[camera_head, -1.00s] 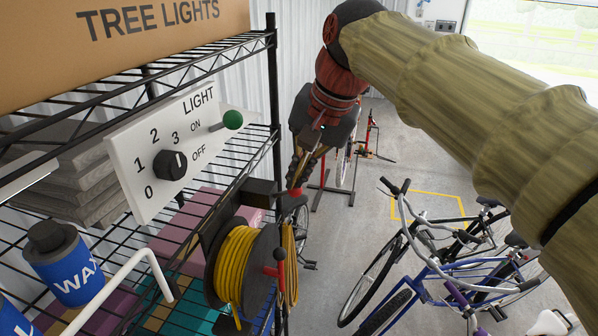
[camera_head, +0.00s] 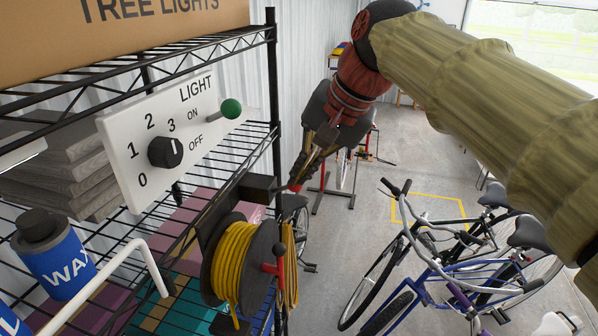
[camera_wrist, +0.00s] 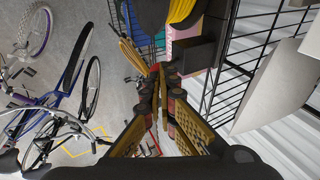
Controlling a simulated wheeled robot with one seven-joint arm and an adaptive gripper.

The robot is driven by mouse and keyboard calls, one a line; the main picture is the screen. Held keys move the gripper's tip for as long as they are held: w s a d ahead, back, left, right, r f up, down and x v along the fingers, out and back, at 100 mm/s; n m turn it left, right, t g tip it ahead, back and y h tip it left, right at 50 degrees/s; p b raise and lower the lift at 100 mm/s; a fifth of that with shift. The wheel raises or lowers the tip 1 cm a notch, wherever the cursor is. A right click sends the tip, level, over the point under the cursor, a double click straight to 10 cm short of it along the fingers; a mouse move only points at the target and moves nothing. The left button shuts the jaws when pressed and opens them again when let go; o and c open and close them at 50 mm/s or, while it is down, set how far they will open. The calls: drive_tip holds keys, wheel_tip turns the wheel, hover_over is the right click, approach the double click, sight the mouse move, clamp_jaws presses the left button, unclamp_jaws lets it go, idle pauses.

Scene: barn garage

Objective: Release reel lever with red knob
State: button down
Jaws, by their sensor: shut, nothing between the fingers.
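The yellow cord reel (camera_head: 236,262) hangs at the front edge of the wire rack, below a black box (camera_head: 258,187). A short dark lever with a red knob (camera_head: 294,188) sticks out to the right of the box. My gripper (camera_head: 300,180) points down, with its tips at or just above the red knob. I cannot tell whether they touch it. In the wrist view my gripper (camera_wrist: 162,70) has its fingertips together, beside the black box (camera_wrist: 196,55), with nothing seen between them. The knob is not clearly seen there.
A white light panel (camera_head: 140,165) with a black dial and a green-knobbed lever (camera_head: 231,108) stands on the rack, left of my gripper. A blue can (camera_head: 60,262) stands at lower left. Bicycles (camera_head: 440,270) fill the floor at right. Open floor lies beyond.

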drive_tip(key=shift+s+d+f+t+y+b, duration=0.15)
drive_tip(key=shift+d+f+t+y+b, duration=0.35)
drive_tip(key=shift+b, duration=1)
drive_tip(key=f+y+b, duration=0.1)
drive_tip(key=b, duration=0.2)
drive_tip(key=f+t+y+b, duration=0.1)
drive_tip(key=y+b, duration=0.1)
drive_tip(key=b, duration=0.1)
drive_tip(key=d+f+y+b, duration=0.1)
drive_tip(key=b, duration=0.3)
drive_tip(key=shift+s+d+f+m+t+y, duration=0.1)
drive_tip(key=shift+s+f+m+t+y, duration=0.05)
drive_tip(key=shift+s+m+t+y, duration=0.2)
drive_tip(key=shift+r+p, duration=0.65)
drive_tip(key=shift+r, duration=0.15)
drive_tip(key=shift+w, duration=0.1)
